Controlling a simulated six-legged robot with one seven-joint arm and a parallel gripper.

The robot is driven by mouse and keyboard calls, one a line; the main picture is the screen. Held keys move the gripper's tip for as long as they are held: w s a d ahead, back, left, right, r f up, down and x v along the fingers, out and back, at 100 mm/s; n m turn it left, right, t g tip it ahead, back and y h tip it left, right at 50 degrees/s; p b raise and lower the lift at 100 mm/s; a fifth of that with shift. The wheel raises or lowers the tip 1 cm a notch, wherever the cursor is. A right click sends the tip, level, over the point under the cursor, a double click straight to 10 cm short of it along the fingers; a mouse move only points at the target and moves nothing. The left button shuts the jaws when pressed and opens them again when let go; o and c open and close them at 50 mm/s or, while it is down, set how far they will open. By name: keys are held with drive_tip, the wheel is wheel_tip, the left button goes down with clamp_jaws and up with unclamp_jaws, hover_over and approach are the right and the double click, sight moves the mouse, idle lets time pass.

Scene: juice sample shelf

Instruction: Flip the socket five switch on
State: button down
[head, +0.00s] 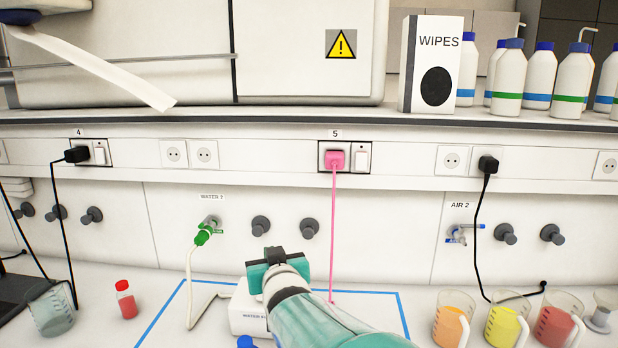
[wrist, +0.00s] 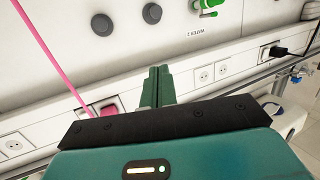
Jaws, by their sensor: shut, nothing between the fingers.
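Socket five is on the white rail in the head view, under the "5" label (head: 335,133). A pink plug (head: 334,160) sits in it, and its white rocker switch (head: 362,157) is just right of the plug. I cannot tell the rocker's tilt. My gripper (head: 278,265) is low in front of the wall, below and left of the socket, apart from the switch. In the wrist view its green fingers (wrist: 158,86) are together and empty. The pink plug (wrist: 103,108) shows left of them, partly hidden by the gripper body; the switch is not clear there.
The pink cord (head: 332,230) hangs from the plug, right of my gripper. Grey knobs (head: 261,226) and a green water valve (head: 208,228) stick out below the rail. A white box (head: 247,310) and beakers (head: 504,325) stand on the bench. The shelf edge (head: 300,121) overhangs the rail.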

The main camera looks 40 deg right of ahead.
sight(360, 164)
drive_tip(key=s+d+r+m+t+h, duration=0.1)
drive_tip(key=s+d+r+m+h, duration=0.1)
drive_tip(key=s+d+h, duration=0.3)
drive_tip(key=s+d+r+m+t+h, duration=0.1)
drive_tip(key=s+d+h, duration=0.4)
drive_tip(key=d, duration=0.7)
wheel_tip(360, 164, up, 3)
drive_tip(key=shift+s+f+m+h, duration=0.1)
drive_tip(key=shift+s+m+h, duration=0.05)
drive_tip(key=shift+m+h, duration=0.65)
drive_tip(key=shift+d, duration=0.15)
drive_tip(key=x, duration=0.4)
drive_tip(key=f+x, duration=0.1)
drive_tip(key=x, duration=0.3)
drive_tip(key=w+d+f+x, duration=0.1)
drive_tip(key=x, duration=0.3)
drive_tip(key=shift+w+r, duration=0.1)
drive_tip(key=shift+r, duration=0.05)
drive_tip(key=shift+w+d, duration=0.25)
drive_tip(key=shift+d, duration=0.05)
